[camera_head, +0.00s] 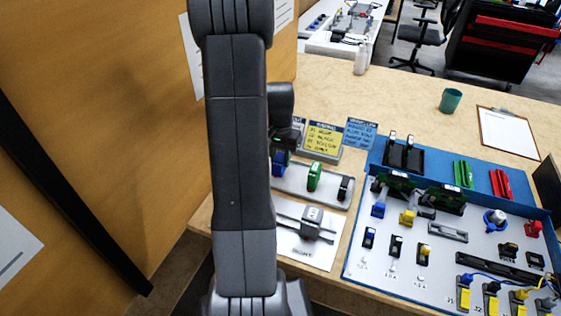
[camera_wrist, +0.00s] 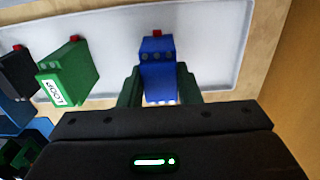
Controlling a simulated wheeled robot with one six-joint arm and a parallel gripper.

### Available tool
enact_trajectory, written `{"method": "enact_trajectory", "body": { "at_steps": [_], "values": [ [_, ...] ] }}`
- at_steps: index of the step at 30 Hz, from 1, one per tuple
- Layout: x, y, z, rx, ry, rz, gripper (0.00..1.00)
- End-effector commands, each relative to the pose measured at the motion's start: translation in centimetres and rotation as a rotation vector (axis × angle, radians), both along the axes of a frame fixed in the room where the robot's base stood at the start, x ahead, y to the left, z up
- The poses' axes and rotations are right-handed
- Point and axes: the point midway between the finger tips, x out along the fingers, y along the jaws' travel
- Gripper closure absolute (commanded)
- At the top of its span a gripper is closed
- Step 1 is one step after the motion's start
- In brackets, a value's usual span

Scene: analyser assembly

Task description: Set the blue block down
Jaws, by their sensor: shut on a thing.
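The blue block (camera_wrist: 158,68) stands between my gripper's two green fingers (camera_wrist: 159,90) in the wrist view, and they are shut on it. It has a small red tip at its far end. In the head view the blue block (camera_head: 278,163) is partly hidden by my arm, at the left end of a light grey tray (camera_head: 325,199). The block is over the tray; I cannot tell whether it touches it. My gripper is mostly hidden behind my arm in the head view.
A green block (camera_head: 314,177) marked LOOP and a black block (camera_head: 344,188) stand on the tray to the right. A white sheet with a grey fixture (camera_head: 312,222) lies in front. A blue-edged panel (camera_head: 350,262) with many parts is at right. An upright wooden panel (camera_head: 120,110) rises at left.

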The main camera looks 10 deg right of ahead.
Motion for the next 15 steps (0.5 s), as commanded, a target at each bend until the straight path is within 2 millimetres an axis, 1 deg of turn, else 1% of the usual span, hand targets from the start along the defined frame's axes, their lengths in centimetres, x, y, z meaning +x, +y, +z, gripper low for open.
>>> {"method": "enact_trajectory", "body": {
  "at_steps": [1,3,11,14,15],
  "values": [
    [-0.1,0.0,-0.9,0.001,0.004,0.0,0.93],
    [-0.1,0.0,-1.6,0.0,0.002,0.0,0.93],
    [0.0,0.0,-1.8,0.0,0.0,0.0,0.93],
    [0.0,0.0,-2.2,0.001,0.001,0.0,0.93],
    [0.0,0.0,-2.0,0.0,0.0,0.0,0.64]
  ]
}}
